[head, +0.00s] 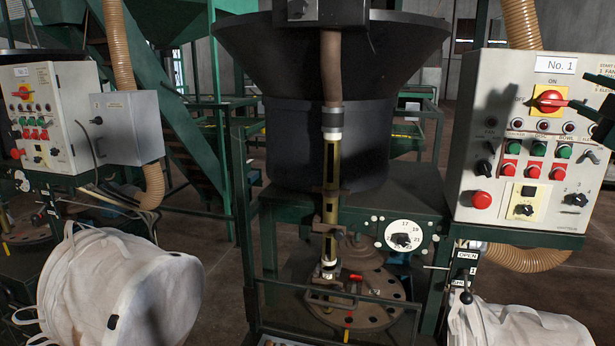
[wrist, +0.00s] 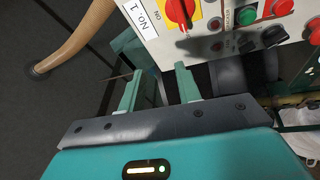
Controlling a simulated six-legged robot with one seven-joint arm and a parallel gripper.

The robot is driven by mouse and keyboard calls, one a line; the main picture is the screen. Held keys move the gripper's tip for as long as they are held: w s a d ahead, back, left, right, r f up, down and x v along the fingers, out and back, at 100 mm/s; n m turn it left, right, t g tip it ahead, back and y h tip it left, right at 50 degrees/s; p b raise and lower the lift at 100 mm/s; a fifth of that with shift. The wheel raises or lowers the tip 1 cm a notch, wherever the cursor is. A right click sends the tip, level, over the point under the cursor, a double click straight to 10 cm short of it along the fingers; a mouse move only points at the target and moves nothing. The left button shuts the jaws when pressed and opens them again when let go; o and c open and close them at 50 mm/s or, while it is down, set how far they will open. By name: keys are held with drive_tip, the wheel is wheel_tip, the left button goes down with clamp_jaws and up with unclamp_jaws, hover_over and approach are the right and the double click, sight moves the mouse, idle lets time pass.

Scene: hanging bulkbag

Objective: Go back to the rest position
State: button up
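My gripper (wrist: 160,88) shows in the wrist view with its two green fingers apart and nothing between them. In the head view my gripper (head: 583,118) is at the right edge, in front of the No. 1 control panel (head: 487,205). One dark fingertip overlaps the red rotary switch (head: 550,101) on its yellow plate. I cannot tell whether it touches. In the wrist view the red switch (wrist: 180,10) lies beyond the fingertips, at the top of the picture, and the panel (wrist: 222,28) fills the upper right.
A black hopper (head: 330,125) and a green frame (head: 400,195) stand in the middle. White bulk bags sit at lower left (head: 125,285) and lower right (head: 530,325). A second control box (head: 60,95) is at left. Corrugated hoses (head: 522,22) run beside the panel.

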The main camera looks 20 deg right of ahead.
drive_tip(key=w+a+f+m+g+h, duration=0.1)
drive_tip(key=w+a+f+m+g, duration=0.25)
drive_tip(key=a+f+m, duration=0.5)
drive_tip(key=w+a+f+m+g+h, duration=0.1)
drive_tip(key=w+a+f+m+g, duration=0.4)
drive_tip(key=a+f, duration=0.65)
drive_tip(key=s+a+f+g+y, duration=0.2)
drive_tip(key=s+a+f+y, duration=0.1)
drive_tip(key=s+a+f, duration=0.4)
drive_tip(key=s+a+f+g+y, duration=0.3)
drive_tip(key=s+a+f, duration=0.3)
drive_tip(key=a+f, duration=0.7)
drive_tip(key=a, duration=0.3)
drive_tip(key=shift+s+a+f+g+y, duration=0.15)
drive_tip(key=shift+s+f+g+y, duration=0.15)
drive_tip(key=shift+s+f+g, duration=0.1)
